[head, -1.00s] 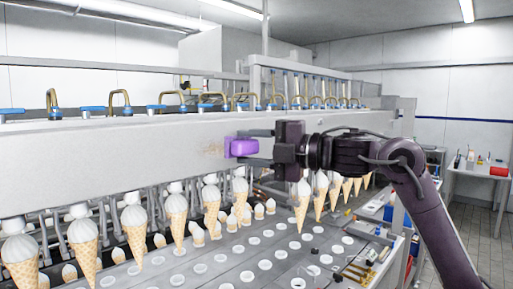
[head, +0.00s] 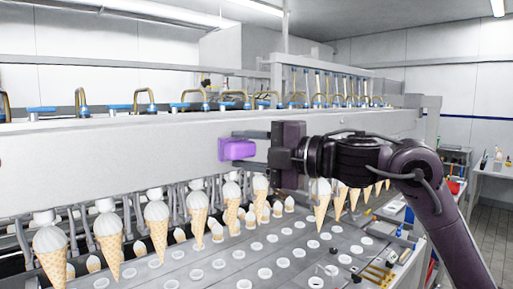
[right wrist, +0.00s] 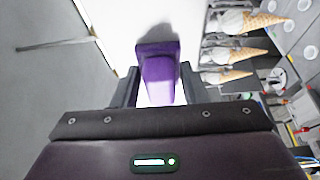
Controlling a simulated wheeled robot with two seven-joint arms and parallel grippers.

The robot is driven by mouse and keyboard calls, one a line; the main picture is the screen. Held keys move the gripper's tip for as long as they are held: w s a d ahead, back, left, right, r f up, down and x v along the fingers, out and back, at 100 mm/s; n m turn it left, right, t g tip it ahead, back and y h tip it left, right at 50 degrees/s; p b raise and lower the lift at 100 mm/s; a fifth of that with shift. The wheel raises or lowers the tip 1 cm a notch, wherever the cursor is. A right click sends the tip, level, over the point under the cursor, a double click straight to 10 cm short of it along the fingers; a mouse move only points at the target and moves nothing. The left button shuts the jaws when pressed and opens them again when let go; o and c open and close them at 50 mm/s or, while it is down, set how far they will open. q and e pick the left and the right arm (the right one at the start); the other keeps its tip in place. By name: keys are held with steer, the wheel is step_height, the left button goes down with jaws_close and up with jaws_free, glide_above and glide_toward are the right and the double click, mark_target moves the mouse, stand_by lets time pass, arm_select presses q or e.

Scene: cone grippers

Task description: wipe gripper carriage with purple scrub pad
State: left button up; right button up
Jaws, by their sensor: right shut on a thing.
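The gripper carriage (head: 120,158) is a long pale grey beam running across the head view, with ice cream cones hanging below it. My right gripper (head: 252,149) is shut on the purple scrub pad (head: 236,150), which is at the carriage's front face and seems to touch it. In the right wrist view the pad (right wrist: 157,68) sits between the two dark fingers (right wrist: 157,88), in front of a pale surface. No brown mark shows on the carriage around the pad; what lies behind the pad is hidden. My left gripper is out of view.
Several filled cones (head: 157,228) hang close below the carriage, above a grey plate with round holes (head: 205,272). Blue and brass fittings (head: 145,103) line the top. Small tools (head: 378,272) lie at the lower right; a side table (head: 490,170) stands beyond.

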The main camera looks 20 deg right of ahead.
mark_target(234, 155)
steer(key=shift+s+a+p, duration=0.15)
steer(key=shift+s+a, duration=0.15)
steer(key=shift+a, duration=0.55)
steer(key=shift+s+a+p, duration=0.15)
steer(key=shift+s+a, duration=0.15)
steer(key=shift+a, duration=0.55)
steer(key=shift+d, duration=0.1)
steer(key=shift+s+d+f+b, duration=0.15)
steer(key=shift+s+d+b, duration=0.05)
steer(key=shift+s+b, duration=0.25)
steer(key=shift+s+d+b, duration=0.25)
steer(key=shift+s+d, duration=0.05)
steer(key=shift+s, duration=0.5)
steer(key=shift+s+d+b, duration=0.25)
steer(key=shift+s, duration=0.5)
steer(key=shift+s+d+b, duration=0.25)
steer(key=shift+s+d, duration=0.05)
steer(key=shift+s, duration=0.5)
